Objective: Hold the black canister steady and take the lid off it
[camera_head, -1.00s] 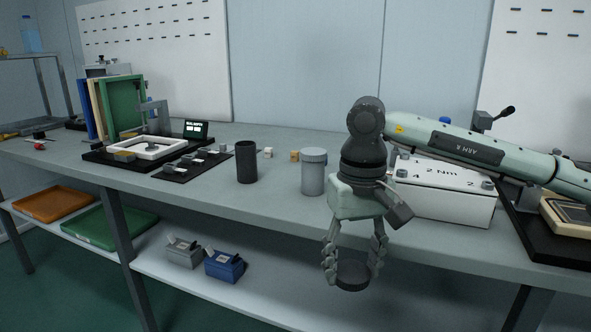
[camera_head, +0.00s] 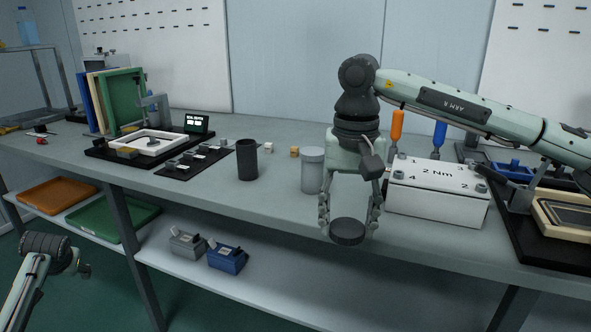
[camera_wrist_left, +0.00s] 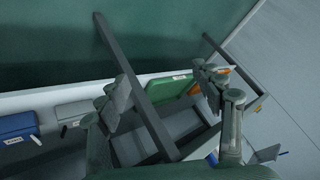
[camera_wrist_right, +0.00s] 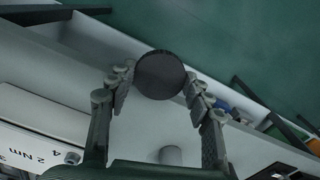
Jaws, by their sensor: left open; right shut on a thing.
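The black canister (camera_head: 247,161) stands upright on the bench, its top open and no lid on it. My right gripper (camera_head: 349,222) is shut on the round dark lid (camera_head: 347,232), right of the canister and in front of the grey canister. The lid also shows between the fingertips in the right wrist view (camera_wrist_right: 160,74). My left arm shows at the lower left of the head view, away from the canister. My left gripper (camera_wrist_left: 163,86) is open and empty in the left wrist view.
A grey lidded canister (camera_head: 312,169) stands behind the right gripper. A white box marked 2 Nm (camera_head: 437,196) is to its right. Small cubes lie between the canisters. A black tray of parts (camera_head: 194,160) is left of the black canister. Bare bench lies in front of it.

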